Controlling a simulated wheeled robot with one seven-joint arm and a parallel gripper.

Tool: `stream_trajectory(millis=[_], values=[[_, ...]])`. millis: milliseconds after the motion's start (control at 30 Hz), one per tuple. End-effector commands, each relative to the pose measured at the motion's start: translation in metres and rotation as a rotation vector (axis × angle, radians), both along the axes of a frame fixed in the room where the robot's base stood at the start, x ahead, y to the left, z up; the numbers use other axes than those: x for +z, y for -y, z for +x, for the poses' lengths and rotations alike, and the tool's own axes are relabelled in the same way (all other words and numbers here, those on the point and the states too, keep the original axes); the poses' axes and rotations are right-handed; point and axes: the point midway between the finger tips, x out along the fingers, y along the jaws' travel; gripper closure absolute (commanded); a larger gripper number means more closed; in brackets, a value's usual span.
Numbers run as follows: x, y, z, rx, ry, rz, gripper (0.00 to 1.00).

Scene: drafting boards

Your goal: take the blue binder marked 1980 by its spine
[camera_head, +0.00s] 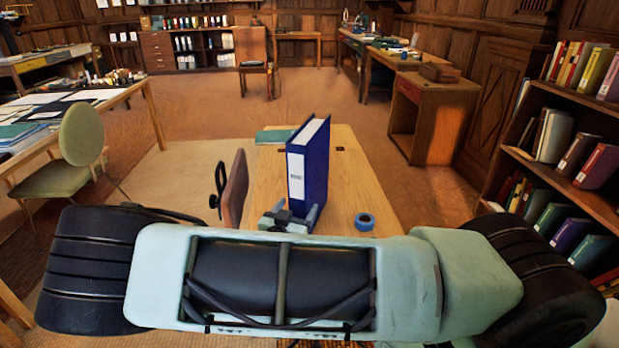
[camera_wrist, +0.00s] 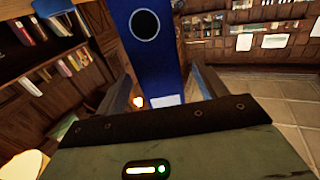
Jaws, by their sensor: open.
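The blue binder (camera_head: 315,165) stands upright on a small wooden table (camera_head: 350,190). Its spine, with a white label, faces my side; the label's marking is too small to read. My gripper (camera_head: 291,217) is low at the near end of the binder, at its spine, partly hidden behind my arm. In the wrist view the blue spine (camera_wrist: 152,55), with a dark round hole, rises between the two spread fingers of my gripper (camera_wrist: 163,85). A gap shows beside the spine, and I cannot tell whether either finger touches it.
A blue tape roll (camera_head: 365,222) lies right of the binder on the table. A teal book (camera_head: 275,136) lies behind it at left. A bookshelf (camera_head: 545,155) is at far right.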

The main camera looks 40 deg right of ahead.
Motion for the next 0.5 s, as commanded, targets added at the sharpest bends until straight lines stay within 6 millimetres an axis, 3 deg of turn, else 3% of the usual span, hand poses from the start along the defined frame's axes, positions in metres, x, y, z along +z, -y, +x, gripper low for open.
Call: stream_trajectory(millis=[200,500], values=[[0.003,0.027,0.017,-0.001,0.001,0.0,0.29],[0.001,0.032,0.021,0.0,0.001,0.001,0.29]])
